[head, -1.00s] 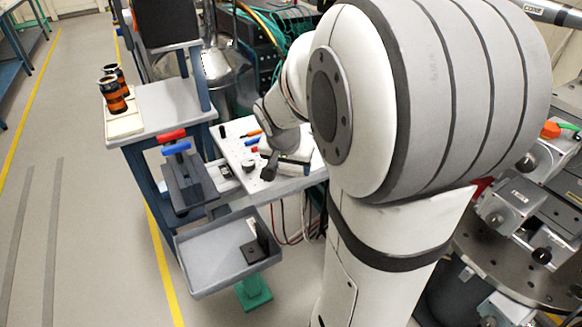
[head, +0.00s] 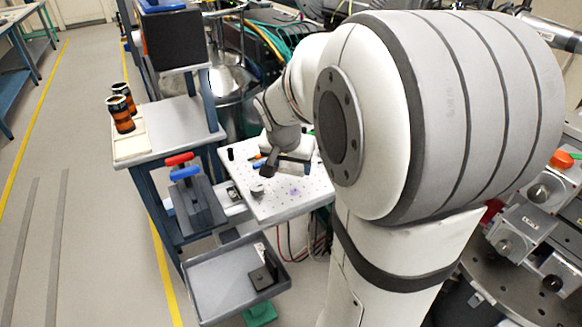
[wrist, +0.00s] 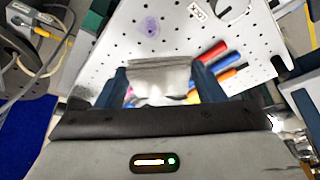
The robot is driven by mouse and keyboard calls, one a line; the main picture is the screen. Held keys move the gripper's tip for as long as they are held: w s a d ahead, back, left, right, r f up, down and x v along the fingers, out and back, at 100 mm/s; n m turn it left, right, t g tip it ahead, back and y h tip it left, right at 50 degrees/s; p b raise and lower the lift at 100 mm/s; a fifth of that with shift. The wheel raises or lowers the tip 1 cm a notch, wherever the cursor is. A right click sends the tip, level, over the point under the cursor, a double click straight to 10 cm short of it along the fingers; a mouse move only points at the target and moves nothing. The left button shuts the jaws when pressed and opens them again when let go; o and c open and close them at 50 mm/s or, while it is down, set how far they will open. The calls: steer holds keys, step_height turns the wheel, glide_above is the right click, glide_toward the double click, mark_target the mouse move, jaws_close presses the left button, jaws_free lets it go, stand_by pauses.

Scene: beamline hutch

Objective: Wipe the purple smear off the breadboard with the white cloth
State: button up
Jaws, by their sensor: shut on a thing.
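The white breadboard (head: 280,207) with its grid of holes lies below my arm in the head view, and it fills the upper part of the wrist view (wrist: 112,45). The purple smear (wrist: 151,26) is a small round patch on the board, beyond my fingertips in the wrist view. It also shows faintly in the head view (head: 295,191). My gripper (wrist: 160,82) is shut on the white cloth (wrist: 160,72), which looks greyish and folded between the two fingers. The cloth is apart from the smear in the picture. Whether it touches the board I cannot tell.
Red (wrist: 214,51), orange and blue handles lie on the board beside my right finger in the wrist view. A small black part (head: 257,191) is on the board's left side. A grey tray (head: 200,306) and a red-and-blue-handled fixture (head: 195,205) stand left of the board.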

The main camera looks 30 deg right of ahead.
steer(key=shift+r+p, duration=0.65)
steer(key=shift+r, duration=0.65)
